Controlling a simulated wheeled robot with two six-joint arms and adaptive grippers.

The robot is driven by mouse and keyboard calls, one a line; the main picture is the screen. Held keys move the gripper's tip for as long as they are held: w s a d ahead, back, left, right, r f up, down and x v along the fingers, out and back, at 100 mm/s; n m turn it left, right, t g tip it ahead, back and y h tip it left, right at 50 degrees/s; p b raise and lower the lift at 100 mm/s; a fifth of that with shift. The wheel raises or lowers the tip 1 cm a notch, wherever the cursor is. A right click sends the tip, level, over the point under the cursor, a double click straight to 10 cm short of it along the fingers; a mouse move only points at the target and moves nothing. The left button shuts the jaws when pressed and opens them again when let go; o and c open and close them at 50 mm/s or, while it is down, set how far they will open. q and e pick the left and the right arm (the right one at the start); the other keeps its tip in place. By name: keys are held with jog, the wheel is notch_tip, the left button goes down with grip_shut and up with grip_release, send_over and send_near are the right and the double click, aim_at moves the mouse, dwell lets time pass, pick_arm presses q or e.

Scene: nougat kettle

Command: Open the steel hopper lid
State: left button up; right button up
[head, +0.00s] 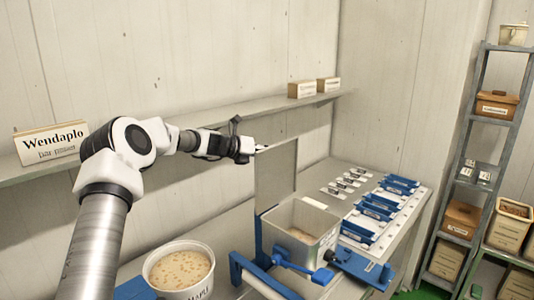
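The steel hopper (306,252) is an open-topped metal box on the work surface, with pale contents visible inside. Its steel lid (276,182) stands upright along the hopper's back left side, so the hopper's mouth is uncovered. My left gripper (262,149) is at the top edge of the upright lid. Its fingers are too small to show whether they are open or shut, or whether they touch the lid. My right gripper is not in view.
A white tub (181,272) of nut-filled mix stands left of the hopper. A blue lever (302,270) and blue frame (262,280) sit in front of it. Blue moulds (376,208) lie to its right. A wall shelf (230,133) runs behind my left arm.

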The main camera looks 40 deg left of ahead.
pick_arm(q)
jog(key=shift+s+r, duration=0.1)
jog(key=shift+s+a+r, duration=0.1)
jog(key=shift+s+r, duration=0.1)
jog(key=shift+s, duration=0.05)
jog(key=v, duration=1.1)
jog(key=shift+f, duration=0.15)
